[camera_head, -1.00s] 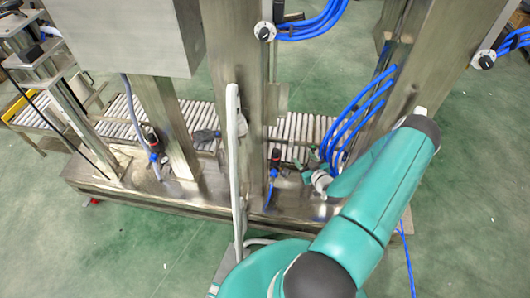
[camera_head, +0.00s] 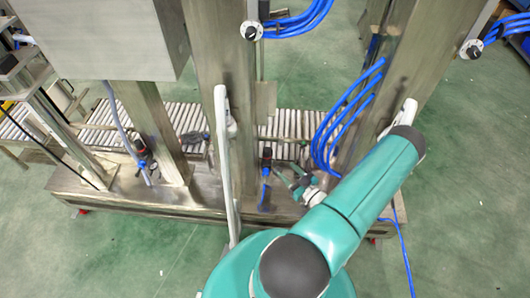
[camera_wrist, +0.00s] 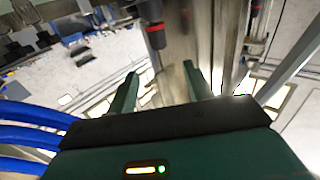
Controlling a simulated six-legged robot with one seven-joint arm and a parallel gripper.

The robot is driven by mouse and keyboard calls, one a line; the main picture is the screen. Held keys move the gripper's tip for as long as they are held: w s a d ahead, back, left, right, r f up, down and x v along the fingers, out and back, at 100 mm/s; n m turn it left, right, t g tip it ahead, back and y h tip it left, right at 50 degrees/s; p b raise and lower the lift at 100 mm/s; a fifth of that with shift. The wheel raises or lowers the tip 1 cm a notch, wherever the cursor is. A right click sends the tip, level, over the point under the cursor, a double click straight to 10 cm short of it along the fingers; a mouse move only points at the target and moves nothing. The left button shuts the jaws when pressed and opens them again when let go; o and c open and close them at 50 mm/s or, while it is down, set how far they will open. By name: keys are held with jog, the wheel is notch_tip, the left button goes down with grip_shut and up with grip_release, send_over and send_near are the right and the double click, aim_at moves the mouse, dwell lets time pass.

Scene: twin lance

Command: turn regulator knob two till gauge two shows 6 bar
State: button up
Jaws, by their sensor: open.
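Two dark regulators with red rings show in the head view: one at the left post (camera_head: 141,148), one at the middle post (camera_head: 266,155). No number on either is legible. My gripper (camera_head: 290,178) is just right of the middle one, open and empty, and apart from it. In the wrist view my two green fingers (camera_wrist: 160,86) are spread. A regulator knob with a red band (camera_wrist: 155,36) stands beyond them, near the upper middle, not between them. Another regulator (camera_wrist: 256,10) is cut off at the top right. I cannot make out a gauge reading.
Round white-faced fittings with dark centres sit on the middle post (camera_head: 250,31) and right post (camera_head: 473,50). Blue hoses (camera_head: 335,120) loop close to my arm on the right. A roller conveyor (camera_head: 185,118) runs behind the steel posts. Green floor (camera_head: 470,180) is open at right.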

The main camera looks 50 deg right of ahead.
aim_at(269, 153)
jog(key=w, duration=0.4)
jog(key=w+d, duration=0.1)
jog(key=w, duration=0.7)
jog(key=shift+w+d, duration=0.1)
jog(key=shift+d, duration=0.25)
jog(key=c, duration=1)
